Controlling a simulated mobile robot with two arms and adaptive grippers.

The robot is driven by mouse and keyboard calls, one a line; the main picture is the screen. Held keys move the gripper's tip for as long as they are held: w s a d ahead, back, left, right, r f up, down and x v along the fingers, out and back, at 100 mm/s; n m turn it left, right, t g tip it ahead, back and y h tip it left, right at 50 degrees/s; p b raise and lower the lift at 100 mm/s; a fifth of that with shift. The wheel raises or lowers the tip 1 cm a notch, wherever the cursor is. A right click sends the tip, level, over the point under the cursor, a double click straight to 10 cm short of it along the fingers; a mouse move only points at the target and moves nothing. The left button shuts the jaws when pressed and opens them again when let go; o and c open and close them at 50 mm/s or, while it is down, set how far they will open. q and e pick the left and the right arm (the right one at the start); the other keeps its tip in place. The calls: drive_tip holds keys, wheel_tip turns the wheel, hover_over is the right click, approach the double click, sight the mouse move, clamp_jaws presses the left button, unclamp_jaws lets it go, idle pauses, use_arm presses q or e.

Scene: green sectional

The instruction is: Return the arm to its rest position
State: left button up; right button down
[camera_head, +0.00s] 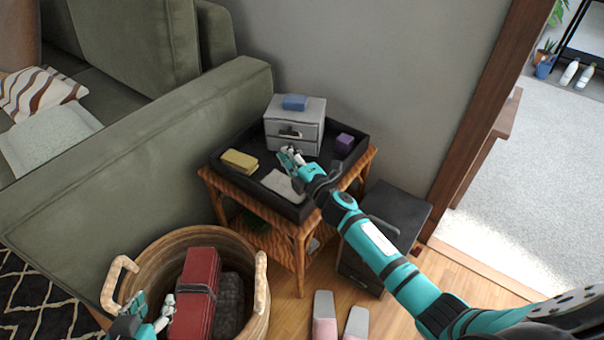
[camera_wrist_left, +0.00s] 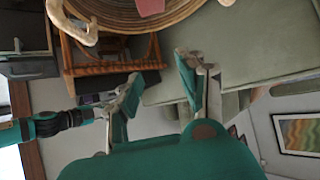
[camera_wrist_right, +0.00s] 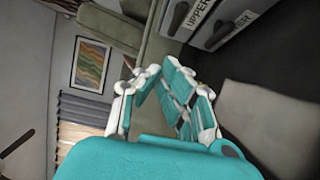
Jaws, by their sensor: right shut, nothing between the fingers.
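My right gripper (camera_head: 291,156) is shut and empty at the end of my teal right arm. It hovers over the black tray (camera_head: 309,208) on the wicker side table, in front of the small grey drawer box (camera_head: 295,127). Its fingers also show in the right wrist view (camera_wrist_right: 165,75), with the box's labelled drawers (camera_wrist_right: 215,20) beyond them. My left gripper (camera_head: 152,318) is low at the left, by the wicker basket (camera_head: 150,247). Its fingers stand apart in the left wrist view (camera_wrist_left: 157,77), with nothing between them.
The tray holds a yellow block (camera_head: 239,161), a purple block (camera_head: 344,143) and a pale cloth (camera_head: 282,186). A blue block (camera_head: 294,102) lies on the box. A dark cabinet (camera_head: 402,206) stands right of the table. The green sofa (camera_head: 130,150) is at left. Slippers (camera_head: 325,310) lie on the floor.

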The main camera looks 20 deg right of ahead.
use_arm(q)
drive_tip(key=s+a+f+g+y+p, duration=0.1)
drive_tip(key=s+a+f+g, duration=0.1)
drive_tip(key=s, duration=0.3)
drive_tip(key=shift+s+f+g, duration=0.3)
drive_tip(key=shift+f+g, duration=0.55)
drive_tip(key=shift+g, duration=0.05)
use_arm(e)
drive_tip(key=v, duration=0.7)
drive_tip(key=shift+s, duration=0.25)
